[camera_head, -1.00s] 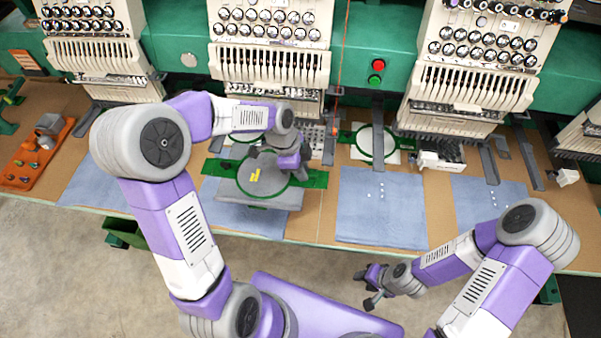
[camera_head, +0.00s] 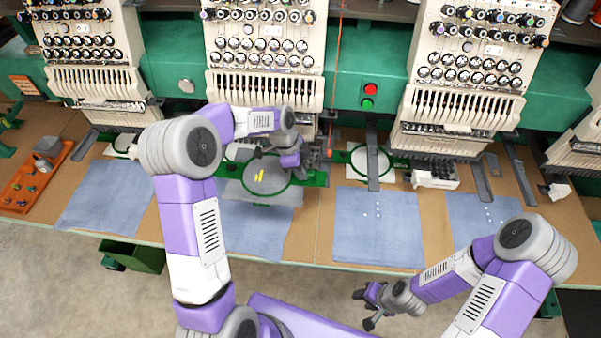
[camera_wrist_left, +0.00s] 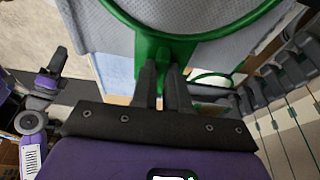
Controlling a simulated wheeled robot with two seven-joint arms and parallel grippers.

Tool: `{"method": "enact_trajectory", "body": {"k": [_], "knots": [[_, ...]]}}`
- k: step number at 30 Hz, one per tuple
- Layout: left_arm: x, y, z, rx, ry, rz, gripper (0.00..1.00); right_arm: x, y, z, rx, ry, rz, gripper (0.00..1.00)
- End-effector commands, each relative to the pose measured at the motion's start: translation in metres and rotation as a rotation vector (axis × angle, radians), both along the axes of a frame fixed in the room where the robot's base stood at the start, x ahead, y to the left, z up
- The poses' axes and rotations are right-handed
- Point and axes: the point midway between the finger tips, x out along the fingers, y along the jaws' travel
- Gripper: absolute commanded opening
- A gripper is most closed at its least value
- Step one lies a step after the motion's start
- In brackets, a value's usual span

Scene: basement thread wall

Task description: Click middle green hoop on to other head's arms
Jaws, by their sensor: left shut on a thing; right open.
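The middle green hoop (camera_head: 238,186) holds grey cloth with a yellow mark, below the middle embroidery head (camera_head: 266,88). My left gripper (camera_head: 283,160) is at the hoop's upper right edge. In the left wrist view its two fingers (camera_wrist_left: 163,88) are shut on the green frame (camera_wrist_left: 165,48) of the hoop. The middle head's arms are largely hidden behind my left arm. My right gripper (camera_head: 368,306) is open and empty, in front of the table over the floor.
Blue cloths (camera_head: 378,232) lie along the table's front. An orange tray (camera_head: 30,178) with small items is at the far left. A red and green button box (camera_head: 369,96) is on the machine.

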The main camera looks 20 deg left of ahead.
Motion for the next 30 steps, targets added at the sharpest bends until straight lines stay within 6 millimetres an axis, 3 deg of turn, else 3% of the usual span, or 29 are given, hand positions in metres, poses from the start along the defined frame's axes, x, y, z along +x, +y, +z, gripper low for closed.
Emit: {"method": "enact_trajectory", "body": {"k": [23,24,30], "knots": [[-0.0008,0.0001,-0.0041,0.000,-0.001,0.001,0.00,-0.0001,0.0000,-0.0072,0.000,0.000,0.000,0.43],[-0.0008,0.0001,-0.0041,0.000,-0.001,0.001,0.17,-0.0001,0.0000,-0.0072,0.000,0.000,0.000,0.43],[-0.0008,0.0001,-0.0043,0.000,0.000,0.001,0.44,-0.0001,0.0000,-0.0072,0.000,0.000,0.000,0.43]]}}
